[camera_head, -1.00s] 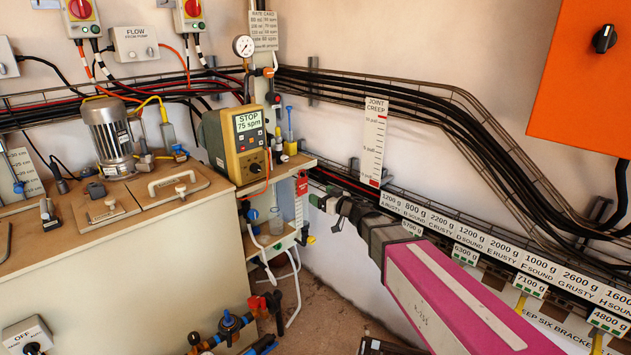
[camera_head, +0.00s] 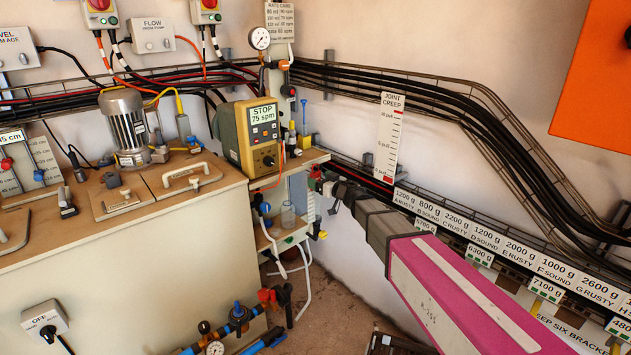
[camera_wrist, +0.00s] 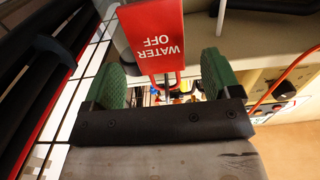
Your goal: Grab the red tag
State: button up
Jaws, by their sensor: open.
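The red tag (camera_wrist: 153,35) reads "WATER OFF" and shows upside down in the wrist view, with a red loop at its lower end. My gripper (camera_wrist: 163,70) is open, its green pads to either side of the tag's lower part. Neither pad clearly touches the tag. In the head view my gripper (camera_head: 322,188) is at the right side of the small shelf, and only a bit of the red tag (camera_head: 316,172) shows behind it.
A yellow pump controller (camera_head: 258,137) stands on the shelf just left. Black cables on a wire tray (camera_head: 450,100) run along the wall at right. A wooden-topped tank (camera_head: 130,240) fills the left. Blue pipework (camera_head: 240,318) lies below.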

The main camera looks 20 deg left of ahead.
jog(key=shift+w+a, duration=0.3)
jog(key=shift+a, duration=0.3)
jog(key=shift+c, duration=0.3)
jog(key=c, duration=0.9)
jog(key=shift+c, duration=0.2)
